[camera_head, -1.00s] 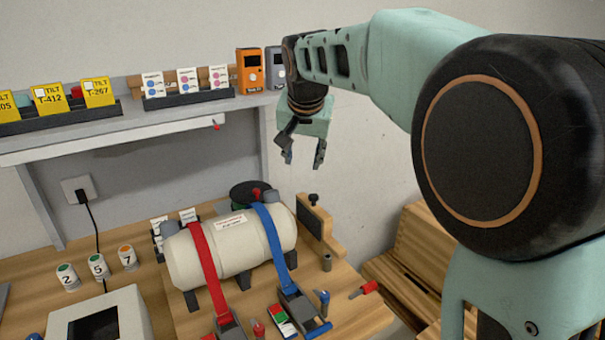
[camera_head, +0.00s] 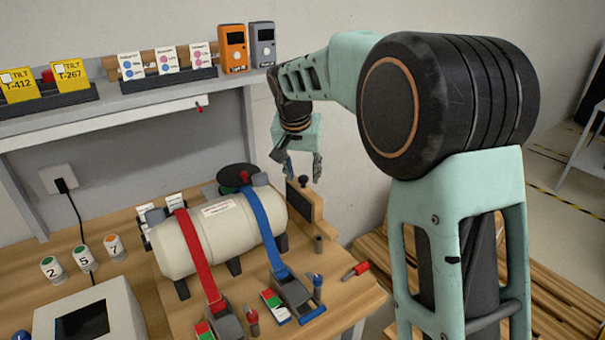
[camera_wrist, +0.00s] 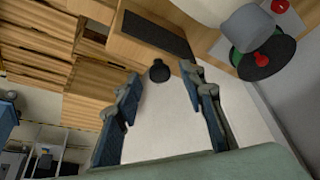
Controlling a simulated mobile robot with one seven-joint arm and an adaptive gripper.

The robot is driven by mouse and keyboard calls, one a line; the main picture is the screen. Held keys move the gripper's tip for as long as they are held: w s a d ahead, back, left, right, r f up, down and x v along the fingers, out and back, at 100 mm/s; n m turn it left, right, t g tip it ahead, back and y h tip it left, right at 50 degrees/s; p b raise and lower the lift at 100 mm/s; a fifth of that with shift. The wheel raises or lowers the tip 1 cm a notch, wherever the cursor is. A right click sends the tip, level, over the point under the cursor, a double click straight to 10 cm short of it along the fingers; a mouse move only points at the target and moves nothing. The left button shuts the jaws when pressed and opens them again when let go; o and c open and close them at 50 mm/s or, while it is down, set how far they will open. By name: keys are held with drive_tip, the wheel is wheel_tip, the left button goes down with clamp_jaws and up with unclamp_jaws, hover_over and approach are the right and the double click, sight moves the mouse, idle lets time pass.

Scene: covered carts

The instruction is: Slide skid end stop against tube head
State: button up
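The cream tube (camera_head: 232,236) lies on the wooden skid under a red strap and a blue strap. The end stop, a wooden block with a dark pad (camera_head: 298,201) and a black knob (camera_head: 304,180), stands beyond the tube's right end. In the wrist view, a strip of wood shows between its dark pad (camera_wrist: 154,34) and the tube (camera_wrist: 204,8), so they look apart there. My gripper (camera_head: 302,171) is open and empty, above the end stop. In the wrist view the knob (camera_wrist: 159,71) appears between my gripper's fingertips (camera_wrist: 161,76); I see no contact.
A black and green reel (camera_head: 238,177) with a red knob stands behind the tube. A shelf (camera_head: 130,103) with cards and devices runs above. Slatted wood lies at right.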

drive_tip(key=shift+w+f, duration=0.1)
drive_tip(key=shift+f, duration=0.2)
clamp_jaws()
